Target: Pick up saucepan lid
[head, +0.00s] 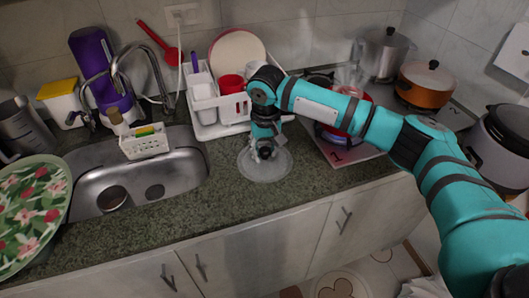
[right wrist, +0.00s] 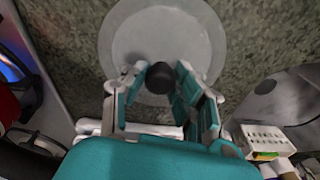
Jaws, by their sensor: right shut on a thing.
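The saucepan lid (head: 280,172) is a pale, see-through disc over the granite counter, to the right of the sink. It also shows in the right wrist view (right wrist: 135,32), with its round black knob (right wrist: 161,76) near the fingers. My right gripper (head: 266,152) points down over the middle of the lid. In the right wrist view my right gripper (right wrist: 156,82) has its fingers on both sides of the knob, shut on it. I cannot tell whether the lid rests on the counter or is slightly above it. My left gripper is not in view.
A white dish rack (head: 206,115) with plates and cups stands behind the lid. The steel sink (head: 180,170) is to the left. A stove with a red pan is to the right, partly behind my arm. An orange pot (head: 424,88) stands farther right. The counter's front strip is clear.

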